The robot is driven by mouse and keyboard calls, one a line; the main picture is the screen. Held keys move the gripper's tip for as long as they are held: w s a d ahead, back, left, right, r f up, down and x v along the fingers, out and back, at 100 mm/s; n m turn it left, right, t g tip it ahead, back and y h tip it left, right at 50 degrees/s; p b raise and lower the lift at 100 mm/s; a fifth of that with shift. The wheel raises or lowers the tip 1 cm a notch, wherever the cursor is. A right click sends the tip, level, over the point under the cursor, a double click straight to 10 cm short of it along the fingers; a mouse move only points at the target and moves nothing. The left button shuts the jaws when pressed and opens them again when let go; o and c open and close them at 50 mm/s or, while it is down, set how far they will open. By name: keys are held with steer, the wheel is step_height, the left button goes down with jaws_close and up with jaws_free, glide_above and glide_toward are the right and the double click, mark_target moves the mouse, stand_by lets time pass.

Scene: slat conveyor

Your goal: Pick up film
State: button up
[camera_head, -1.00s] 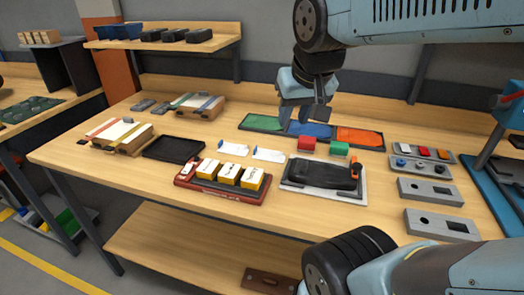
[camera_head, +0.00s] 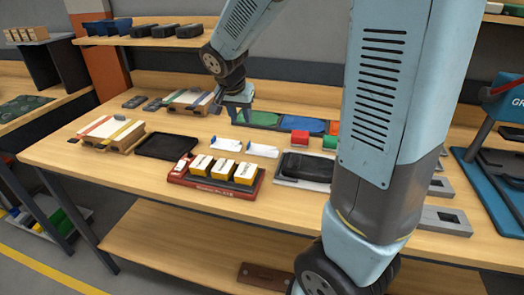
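No thing is plainly marked as film. Several small yellow boxes with white tops (camera_head: 223,171) stand in a row on a dark red tray (camera_head: 215,187) at the bench front; they may be film boxes. Two small white pieces with blue ends, one left (camera_head: 225,144) and one right (camera_head: 263,150), lie behind them. My gripper (camera_head: 238,115) points down above the bench behind the white pieces, near the left end of the coloured mat. It looks open and empty, with its fingers seen small and nearly side-on.
A black tray (camera_head: 168,146) lies left of the red tray. A grey board with a black item (camera_head: 306,166) lies right. Red (camera_head: 299,137) and green (camera_head: 330,142) blocks stand behind it. My arm hides much of the bench's right side. Clamped boards (camera_head: 110,132) lie left.

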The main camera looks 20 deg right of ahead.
glide_above(249, 143)
steer(key=s+a, duration=0.2)
step_height(249, 143, down, 8)
steer(key=shift+f, duration=0.1)
steer(key=shift+d+x, duration=0.15)
steer(key=shift+x, duration=1.15)
steer(key=shift+d+x, duration=0.1)
steer(key=shift+x, duration=1.25)
steer(key=shift+w, duration=0.1)
jaws_close()
